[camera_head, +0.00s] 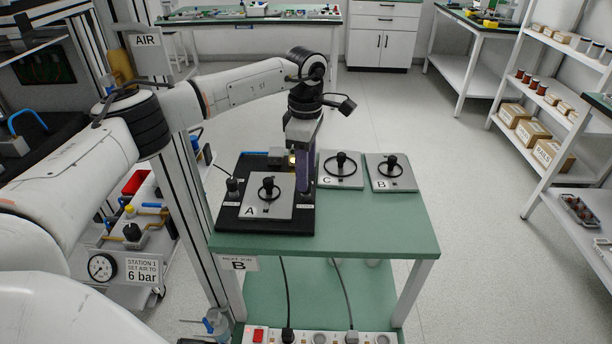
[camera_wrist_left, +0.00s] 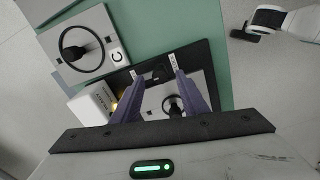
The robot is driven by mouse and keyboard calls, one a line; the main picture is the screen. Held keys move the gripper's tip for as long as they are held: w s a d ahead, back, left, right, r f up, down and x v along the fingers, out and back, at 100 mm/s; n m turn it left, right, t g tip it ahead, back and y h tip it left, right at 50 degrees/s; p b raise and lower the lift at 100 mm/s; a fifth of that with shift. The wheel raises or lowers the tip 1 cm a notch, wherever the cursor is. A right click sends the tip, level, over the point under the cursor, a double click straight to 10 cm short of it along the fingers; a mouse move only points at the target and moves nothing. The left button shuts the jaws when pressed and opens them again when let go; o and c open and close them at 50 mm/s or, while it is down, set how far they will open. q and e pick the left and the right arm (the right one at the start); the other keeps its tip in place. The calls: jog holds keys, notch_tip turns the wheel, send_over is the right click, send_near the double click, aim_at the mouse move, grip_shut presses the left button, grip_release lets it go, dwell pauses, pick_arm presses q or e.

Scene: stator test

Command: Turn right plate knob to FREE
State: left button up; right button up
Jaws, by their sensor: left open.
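The black base (camera_head: 225,222) lies on the green table and carries the grey plate A (camera_head: 253,207), which has a black ring and a handle. A black knob (camera_head: 234,186) stands at the base's left edge. My left gripper (camera_head: 303,188), with purple fingers, points down over the base's right edge and hides that side in the head view. In the left wrist view the gripper (camera_wrist_left: 154,72) is open, and a dark knob (camera_wrist_left: 158,74) shows between its fingers, near two small white labels. I cannot tell contact or the knob's setting.
Plates C (camera_head: 341,181) and B (camera_head: 390,185), each with a ring and handle, lie on the table right of the base. A small box with a yellow light (camera_head: 284,159) stands behind plate A. The green table's front right (camera_head: 380,225) is clear.

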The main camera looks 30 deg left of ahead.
pick_arm(q)
notch_tip(320, 180, up, 8)
jog(key=shift+r, duration=0.25)
dwell(0.5)
